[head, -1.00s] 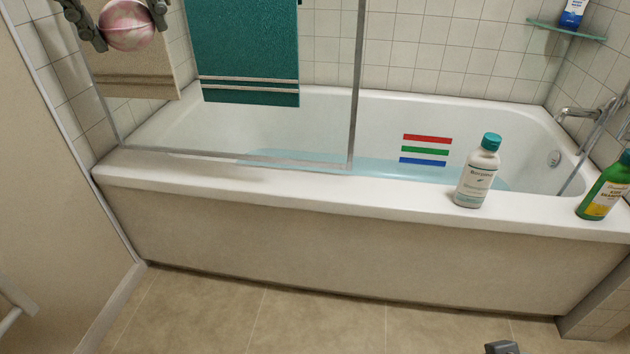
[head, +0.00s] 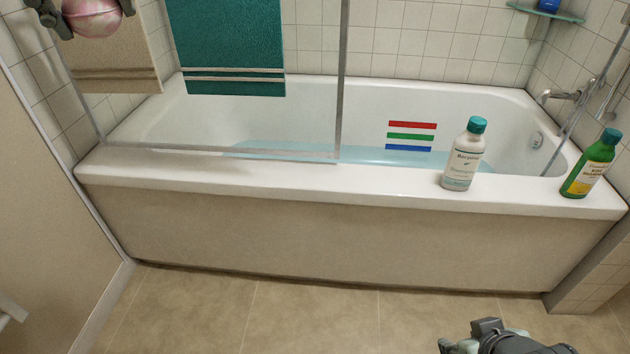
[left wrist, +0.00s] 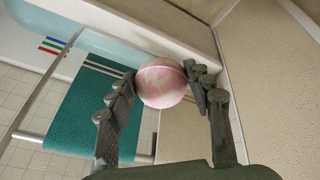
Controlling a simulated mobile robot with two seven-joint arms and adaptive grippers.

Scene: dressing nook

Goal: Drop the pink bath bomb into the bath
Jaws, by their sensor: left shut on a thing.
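The pink bath bomb (head: 92,20) is a marbled pink and white ball at the top left of the head view. My left gripper (head: 90,8) is shut on it, and the left wrist view shows the ball (left wrist: 162,84) between the two fingertips (left wrist: 166,80). The white bath (head: 270,176) stretches across the head view with pale blue water (head: 300,150) in it. The ball appears above the bath's left end; its exact height is unclear. Part of my right gripper (head: 490,338) shows at the bottom right, cut off by the frame, its jaws unclear.
A glass screen with a metal edge (head: 341,80) stands on the bath's near rim at the left. A white bottle (head: 462,165) and a green bottle (head: 588,168) stand on the near rim to the right. A teal towel (head: 225,45) hangs behind. The rim between screen and bottles is clear.

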